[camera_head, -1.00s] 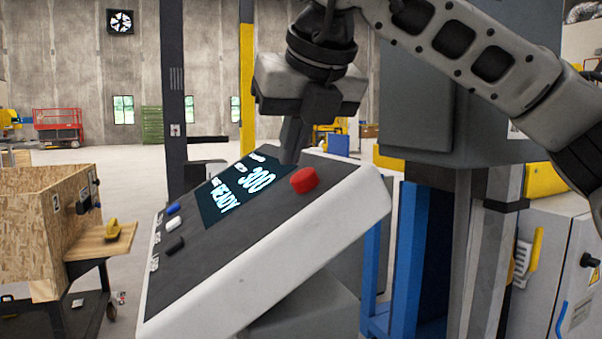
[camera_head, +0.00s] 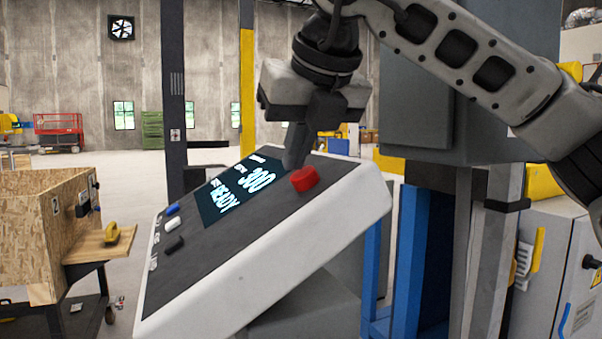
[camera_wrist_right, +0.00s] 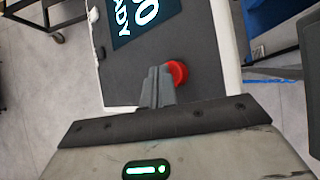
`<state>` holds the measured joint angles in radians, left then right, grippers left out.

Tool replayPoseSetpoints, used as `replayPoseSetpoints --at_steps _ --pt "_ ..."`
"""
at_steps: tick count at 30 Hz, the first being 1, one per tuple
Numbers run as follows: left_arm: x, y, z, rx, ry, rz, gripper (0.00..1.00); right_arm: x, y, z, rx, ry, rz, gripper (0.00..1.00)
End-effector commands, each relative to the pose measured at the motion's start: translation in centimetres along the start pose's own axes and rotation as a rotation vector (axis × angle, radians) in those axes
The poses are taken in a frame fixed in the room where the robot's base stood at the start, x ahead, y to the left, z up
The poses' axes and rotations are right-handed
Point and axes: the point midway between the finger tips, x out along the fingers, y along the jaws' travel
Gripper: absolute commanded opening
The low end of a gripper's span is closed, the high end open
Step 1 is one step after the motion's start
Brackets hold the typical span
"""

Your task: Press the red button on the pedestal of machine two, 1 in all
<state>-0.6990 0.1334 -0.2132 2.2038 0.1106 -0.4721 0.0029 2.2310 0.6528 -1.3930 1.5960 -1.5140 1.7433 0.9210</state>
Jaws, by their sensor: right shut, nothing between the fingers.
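The red button (camera_head: 304,179) stands on the sloped dark panel of the pedestal (camera_head: 240,247), beside its lit screen (camera_head: 236,189) reading "300" and "READY". My right gripper (camera_head: 292,162) is shut and empty, pointing down just behind and left of the button in the head view. In the right wrist view the shut fingers (camera_wrist_right: 158,72) lie over the panel, with the red button (camera_wrist_right: 177,72) close at their right side, partly hidden by them. I cannot tell whether the fingertips touch anything. My left gripper is not in view.
A blue, a white and a black button (camera_head: 174,243) sit at the panel's left edge. A wooden crate (camera_head: 35,225) on a cart stands at the left. Behind the pedestal are a machine column (camera_head: 450,230) and a grey cabinet (camera_head: 560,270).

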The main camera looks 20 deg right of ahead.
Motion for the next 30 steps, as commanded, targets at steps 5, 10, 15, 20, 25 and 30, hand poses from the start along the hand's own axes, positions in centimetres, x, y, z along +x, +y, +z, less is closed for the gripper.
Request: replayPoseSetpoints --at_steps 5,10,15,20,25,30 --pt "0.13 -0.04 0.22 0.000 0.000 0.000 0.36 0.22 -0.13 -0.16 0.000 0.000 0.000 0.00" --pt "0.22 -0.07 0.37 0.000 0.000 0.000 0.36 0.39 -0.24 -0.28 0.000 0.001 0.000 0.00" --pt "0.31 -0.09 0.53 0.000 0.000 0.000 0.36 0.57 -0.35 -0.40 0.000 0.003 -0.001 0.00" --pt "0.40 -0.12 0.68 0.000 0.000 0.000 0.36 0.75 -0.46 -0.53 0.000 0.004 -0.002 0.00" --pt "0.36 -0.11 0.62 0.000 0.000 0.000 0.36 0.72 -0.46 -0.51 -0.001 0.005 -0.003 0.00" --pt "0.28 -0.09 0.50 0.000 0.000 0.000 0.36 0.61 -0.40 -0.42 -0.001 0.006 -0.003 0.00"
